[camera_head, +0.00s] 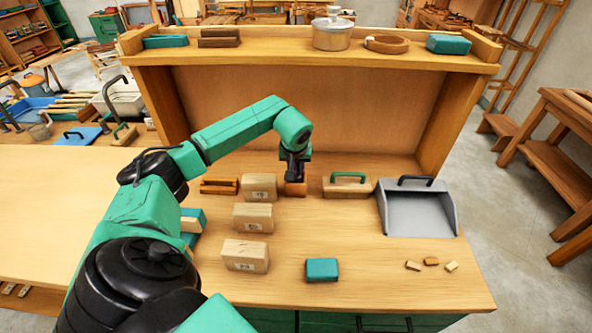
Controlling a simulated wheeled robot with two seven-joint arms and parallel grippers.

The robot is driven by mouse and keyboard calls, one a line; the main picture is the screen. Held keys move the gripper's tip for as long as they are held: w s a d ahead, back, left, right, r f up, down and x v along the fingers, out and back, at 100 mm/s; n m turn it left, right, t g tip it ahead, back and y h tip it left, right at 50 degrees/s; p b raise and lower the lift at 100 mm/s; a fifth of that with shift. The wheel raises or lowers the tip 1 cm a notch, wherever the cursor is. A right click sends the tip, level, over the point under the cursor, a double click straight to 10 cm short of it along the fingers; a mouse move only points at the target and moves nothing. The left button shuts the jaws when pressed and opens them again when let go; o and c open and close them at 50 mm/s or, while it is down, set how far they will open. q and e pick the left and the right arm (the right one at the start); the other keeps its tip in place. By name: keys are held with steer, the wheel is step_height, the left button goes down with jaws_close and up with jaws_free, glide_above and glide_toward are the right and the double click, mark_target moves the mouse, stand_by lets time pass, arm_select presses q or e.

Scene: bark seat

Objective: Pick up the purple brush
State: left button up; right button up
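I see no purple brush in the head view. My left gripper (295,178) points down at the back of the wooden bench (375,270), right above a small orange-brown block (295,189). Its fingers are dark and small, so I cannot tell whether they are open or shut, or whether they touch the block. To its right lies a pale wooden block with a green handle (347,186), which may be a brush or a float; its underside is hidden. My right gripper is not in view.
A grey dustpan (418,212) lies at the right. Pale wooden blocks (245,256) stand left of centre, with a teal block (321,269) and small wood scraps (431,261) in front. A shelf (270,58) with a lidded pot (333,34) rises behind. The front centre is mostly clear.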

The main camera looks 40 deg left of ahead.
arm_select(q)
jaws_close()
